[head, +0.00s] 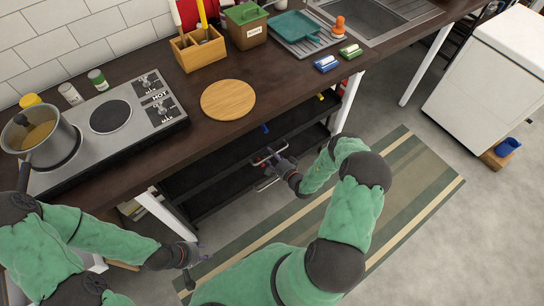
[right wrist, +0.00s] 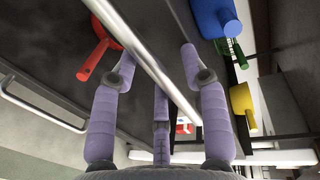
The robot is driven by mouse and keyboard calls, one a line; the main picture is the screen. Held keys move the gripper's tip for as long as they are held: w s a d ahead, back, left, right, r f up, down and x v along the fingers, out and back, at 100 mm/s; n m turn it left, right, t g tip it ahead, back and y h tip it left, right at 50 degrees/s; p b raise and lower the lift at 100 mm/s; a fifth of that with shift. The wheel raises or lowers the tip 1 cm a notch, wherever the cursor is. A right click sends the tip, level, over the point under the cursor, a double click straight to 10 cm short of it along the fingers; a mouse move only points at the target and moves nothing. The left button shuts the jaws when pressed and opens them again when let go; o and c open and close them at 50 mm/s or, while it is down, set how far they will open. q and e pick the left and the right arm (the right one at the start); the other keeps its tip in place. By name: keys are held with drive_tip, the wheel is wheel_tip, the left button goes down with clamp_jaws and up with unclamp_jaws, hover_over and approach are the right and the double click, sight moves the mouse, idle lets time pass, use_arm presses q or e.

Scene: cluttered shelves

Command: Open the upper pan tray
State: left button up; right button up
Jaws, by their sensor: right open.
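The upper pan tray (head: 225,155) is a dark shelf-like tray under the counter, with a metal bar handle at its front. In the right wrist view a metal handle bar (right wrist: 142,55) runs diagonally between the spread purple fingers of my right gripper (right wrist: 157,62). The fingers are open around or beside the bar; contact cannot be told. In the head view my right gripper (head: 268,156) is at the tray front and partly covers the handle. My left gripper (head: 191,270) hangs low over the floor, away from the tray; its finger opening is unclear.
A second handle (right wrist: 40,112) belongs to the lower tray (head: 210,198). Red (right wrist: 99,48), blue (right wrist: 214,18) and yellow (right wrist: 241,99) cookware is near the right gripper. A white table leg (head: 165,218) stands left of the trays.

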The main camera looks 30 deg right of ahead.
clamp_jaws()
drive_tip(key=shift+s, duration=0.15)
